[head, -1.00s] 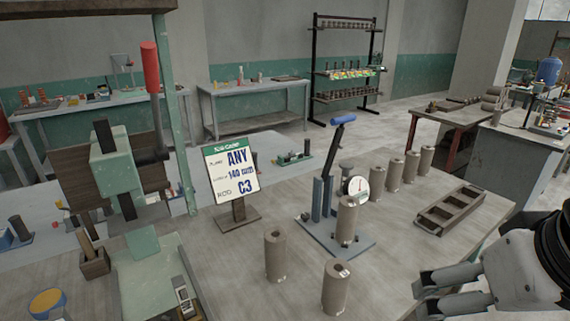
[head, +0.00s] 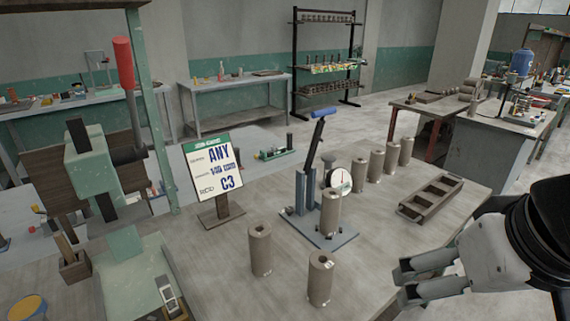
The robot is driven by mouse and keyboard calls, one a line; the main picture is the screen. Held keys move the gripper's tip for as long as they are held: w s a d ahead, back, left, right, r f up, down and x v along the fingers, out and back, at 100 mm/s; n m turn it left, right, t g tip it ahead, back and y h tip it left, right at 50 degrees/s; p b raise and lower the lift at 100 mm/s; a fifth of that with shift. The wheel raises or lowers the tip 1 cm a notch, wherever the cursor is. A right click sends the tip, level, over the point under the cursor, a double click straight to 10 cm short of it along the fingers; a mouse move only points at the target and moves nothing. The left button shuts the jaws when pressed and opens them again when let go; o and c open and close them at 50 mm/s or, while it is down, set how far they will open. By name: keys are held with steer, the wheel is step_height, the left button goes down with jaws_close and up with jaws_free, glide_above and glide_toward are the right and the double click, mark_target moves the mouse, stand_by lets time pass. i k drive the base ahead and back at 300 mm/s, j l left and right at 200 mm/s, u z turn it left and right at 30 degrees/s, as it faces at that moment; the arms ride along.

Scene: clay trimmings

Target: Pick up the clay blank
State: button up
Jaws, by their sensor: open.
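Several grey-brown clay cylinders with a hole in the top stand upright on the table; I cannot tell which one is the clay blank. Two are at the front, a left cylinder (head: 260,252) and a right cylinder (head: 320,280). One cylinder (head: 330,214) stands on the blue-grey base of a gauge stand (head: 343,238). A row of cylinders (head: 375,165) stands behind it. My gripper (head: 407,284) is at the lower right, open and empty. Its fingers point left toward the front right cylinder, with a clear gap between them.
A brown compartment tray (head: 430,198) lies on the table behind my gripper. A sign on a wooden stand (head: 220,210) is left of the gauge stand. A green press with a red handle (head: 122,63) stands at the left. Bare tabletop lies between the front cylinders and my gripper.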

mark_target(331, 198)
steer(key=i+l+u, duration=0.35)
steer(key=l, duration=0.2)
steer(key=i+l+u, duration=0.35)
steer(key=l, duration=0.3)
steer(key=i+l+u, duration=0.2)
steer(key=l, duration=0.15)
